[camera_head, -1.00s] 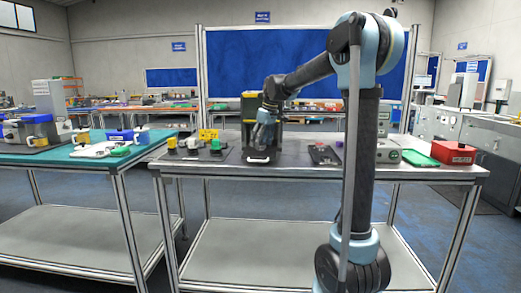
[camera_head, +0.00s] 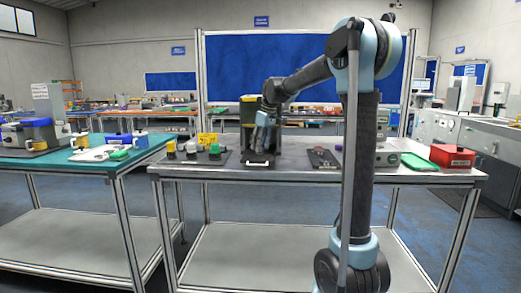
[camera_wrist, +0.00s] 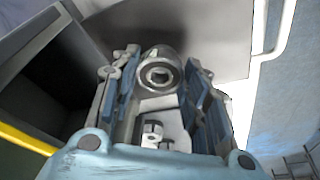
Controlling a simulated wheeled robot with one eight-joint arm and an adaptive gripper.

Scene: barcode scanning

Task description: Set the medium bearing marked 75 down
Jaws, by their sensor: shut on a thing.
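The bearing (camera_wrist: 160,73), a dark metal ring with a lighter bore, sits between my fingers in the wrist view. My gripper (camera_wrist: 158,80) is shut on it. No number can be read on it. In the head view my gripper (camera_head: 260,143) is at the front of a black box with yellow edging (camera_head: 248,104), above the box's front part with a white handle (camera_head: 258,163). The bearing is too small to make out there. I cannot tell whether it touches a surface below.
Several small parts, one green-topped (camera_head: 215,149), stand left of the box near a yellow sign (camera_head: 207,138). The table front (camera_head: 290,174) is mostly clear.

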